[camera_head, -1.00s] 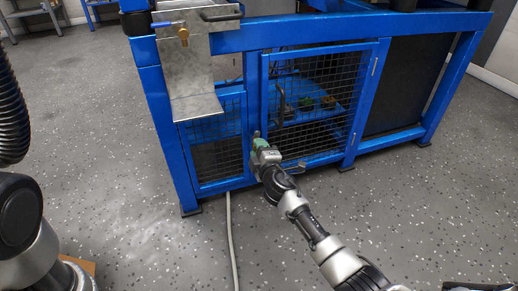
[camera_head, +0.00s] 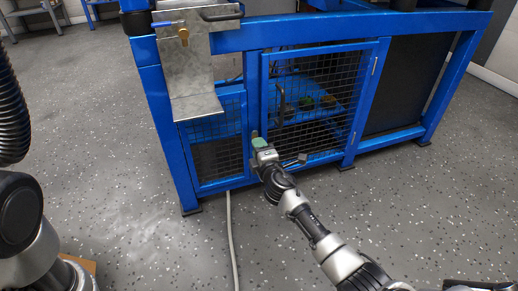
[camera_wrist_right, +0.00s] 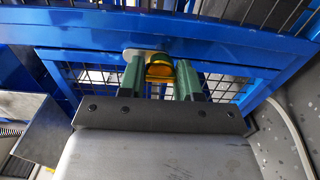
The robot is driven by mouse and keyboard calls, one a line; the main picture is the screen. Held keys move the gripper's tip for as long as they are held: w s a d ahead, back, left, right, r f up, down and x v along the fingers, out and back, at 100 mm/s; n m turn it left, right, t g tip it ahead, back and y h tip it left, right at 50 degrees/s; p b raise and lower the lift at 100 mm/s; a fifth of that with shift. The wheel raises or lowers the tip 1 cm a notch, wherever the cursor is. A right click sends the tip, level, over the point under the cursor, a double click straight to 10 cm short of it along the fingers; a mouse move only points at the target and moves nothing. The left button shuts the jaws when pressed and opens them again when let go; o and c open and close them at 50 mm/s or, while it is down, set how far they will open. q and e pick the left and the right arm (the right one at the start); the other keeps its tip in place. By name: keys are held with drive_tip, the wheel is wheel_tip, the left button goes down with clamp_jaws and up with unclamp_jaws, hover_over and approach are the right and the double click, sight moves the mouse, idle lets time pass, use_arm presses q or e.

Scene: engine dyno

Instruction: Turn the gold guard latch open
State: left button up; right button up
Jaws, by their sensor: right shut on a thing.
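The gold guard latch (camera_wrist_right: 160,70) shows in the right wrist view, on the blue frame beside a pale round plate (camera_wrist_right: 138,55). The green fingers of my right gripper (camera_wrist_right: 163,80) are on both sides of it and shut on it. Part of the latch is hidden by the fingers. In the head view my right gripper (camera_head: 259,143) is at the lower left edge of the mesh guard door (camera_head: 318,100), and it hides the latch there. My left arm shows at the left edge, but its gripper is out of view.
A dark door handle (camera_head: 282,101) stands just above the right gripper. A pale cable (camera_head: 231,235) lies on the floor. The speckled floor in front is mostly clear.

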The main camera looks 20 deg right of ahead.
drive_tip(key=o, duration=0.9)
drive_tip(key=shift+a, duration=0.1)
drive_tip(key=shift+s, duration=0.1)
drive_tip(key=s+p, duration=0.1)
drive_tip(key=s, duration=0.6)
drive_tip(key=s+p, duration=0.1)
drive_tip(key=s, duration=0.2)
drive_tip(key=shift+s+d+p, duration=0.25)
drive_tip(key=shift+s+p, duration=0.05)
drive_tip(key=shift+p, duration=0.05)
